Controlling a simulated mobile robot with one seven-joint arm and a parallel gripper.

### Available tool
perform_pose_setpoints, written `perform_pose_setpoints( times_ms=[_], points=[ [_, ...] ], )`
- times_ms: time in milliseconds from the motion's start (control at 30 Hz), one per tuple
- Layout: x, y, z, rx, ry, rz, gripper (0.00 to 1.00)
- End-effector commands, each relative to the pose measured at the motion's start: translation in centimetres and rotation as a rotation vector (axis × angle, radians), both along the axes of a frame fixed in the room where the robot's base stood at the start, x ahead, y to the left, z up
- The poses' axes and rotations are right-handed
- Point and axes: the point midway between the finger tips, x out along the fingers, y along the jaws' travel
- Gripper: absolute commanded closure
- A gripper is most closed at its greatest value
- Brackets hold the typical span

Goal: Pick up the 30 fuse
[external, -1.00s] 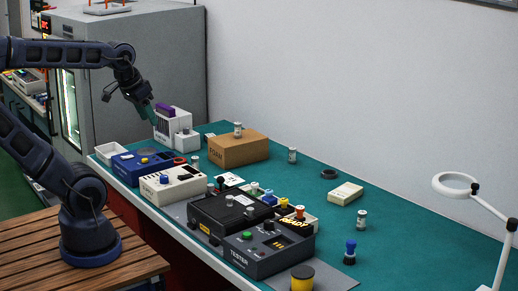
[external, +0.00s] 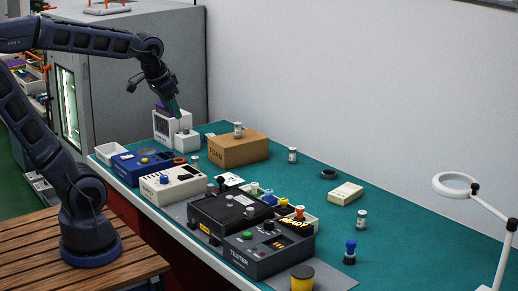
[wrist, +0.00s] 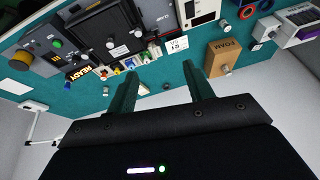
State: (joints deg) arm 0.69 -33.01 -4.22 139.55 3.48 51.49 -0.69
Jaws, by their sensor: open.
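Several small white cylinders with labels look like fuses; their numbers are too small to read, so I cannot tell which is the 30 fuse. One fuse (external: 238,130) stands on the cardboard FOAM box (external: 240,150). Others stand on the green mat: one right of the box (external: 292,155), one farther right (external: 361,219), and one left of the box (external: 195,162). My gripper (external: 177,112) is open and empty, above the white holder at the bench's far left end. In the wrist view, the open fingers (wrist: 164,88) have nothing between them.
The black tester (external: 270,247), a cream device (external: 172,186) and a blue device (external: 143,160) line the front edge. A blue-capped stamp (external: 350,252) and magnifier lamp (external: 455,184) stand at right. The mat is mostly clear along the wall.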

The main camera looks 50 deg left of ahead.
Motion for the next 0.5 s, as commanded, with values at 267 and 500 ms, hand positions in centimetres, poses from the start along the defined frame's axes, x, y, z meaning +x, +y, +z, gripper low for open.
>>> perform_pose_setpoints(
  times_ms=[267, 500],
  points=[
    [7.6, -3.5, -0.3, 0.072, 0.018, -0.105, 0.48],
    [13.9, -7.4, -1.6, 0.109, 0.028, -0.203, 0.48]
  ],
)
